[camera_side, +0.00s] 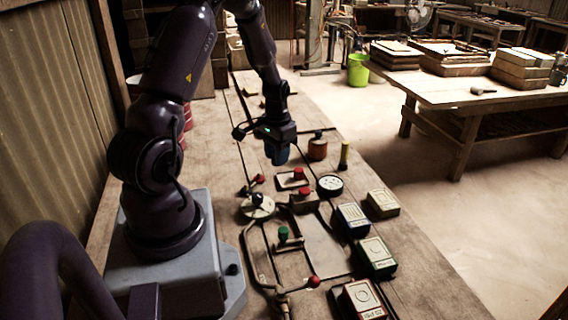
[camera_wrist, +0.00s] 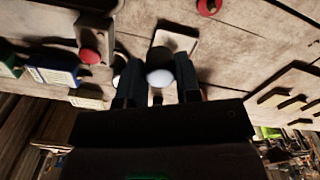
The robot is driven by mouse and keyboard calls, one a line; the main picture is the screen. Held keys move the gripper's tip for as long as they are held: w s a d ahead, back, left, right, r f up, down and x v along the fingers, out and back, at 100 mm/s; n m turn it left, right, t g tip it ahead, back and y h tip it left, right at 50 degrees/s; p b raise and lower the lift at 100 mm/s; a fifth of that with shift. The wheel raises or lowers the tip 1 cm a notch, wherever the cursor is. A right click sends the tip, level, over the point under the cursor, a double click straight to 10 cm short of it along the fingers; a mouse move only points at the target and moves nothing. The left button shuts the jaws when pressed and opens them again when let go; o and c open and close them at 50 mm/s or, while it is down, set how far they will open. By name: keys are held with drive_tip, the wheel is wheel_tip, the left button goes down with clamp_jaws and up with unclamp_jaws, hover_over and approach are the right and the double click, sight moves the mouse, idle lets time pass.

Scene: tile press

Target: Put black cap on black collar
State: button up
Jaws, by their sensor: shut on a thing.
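My gripper (camera_wrist: 158,85) is shut on a dark, rounded piece, probably the black cap (camera_wrist: 172,54). A pale grey ball-like part (camera_wrist: 160,78) shows between the fingers, at the near end of that piece. In the side view my gripper (camera_side: 278,158) hangs above the bench, left of the orange cylinder, and hides what it holds. In the wrist view a pale plate (camera_wrist: 185,36) lies beyond the held piece, partly covered by it. A black knob (camera_side: 257,198) stands on a round pale disc in the side view. I cannot tell which thing is the black collar.
Red-knobbed pieces (camera_side: 304,193), a green knob (camera_side: 283,232) and a round dial (camera_side: 330,184) crowd the bench. A blue box (camera_side: 352,218), a green box (camera_side: 376,256) and other boxes stand along the right edge. A yellow cylinder (camera_side: 344,155) stands near the orange cylinder (camera_side: 318,150).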

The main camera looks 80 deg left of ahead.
drive_tip(key=s+d+r, duration=0.4)
drive_tip(key=s+d, duration=0.3)
drive_tip(key=a+f+n, duration=0.1)
drive_tip(key=a, duration=0.1)
drive_tip(key=s+a+f+n, duration=0.1)
drive_tip(key=a+f+n, duration=0.1)
drive_tip(key=a, duration=0.1)
drive_tip(key=a+f+n, duration=0.1)
drive_tip(key=a+f, duration=0.1)
drive_tip(key=a, duration=0.1)
drive_tip(key=shift+s+a+f+n, duration=0.1)
drive_tip(key=shift+s+a+n, duration=0.1)
drive_tip(key=shift+s+n, duration=0.1)
drive_tip(key=shift+w+a+f, duration=0.1)
drive_tip(key=shift+f, duration=2.7)
drive_tip(key=shift+r, duration=0.3)
drive_tip(key=shift+r, duration=0.5)
drive_tip(key=shift+r, duration=0.25)
drive_tip(key=shift+r, duration=0.5)
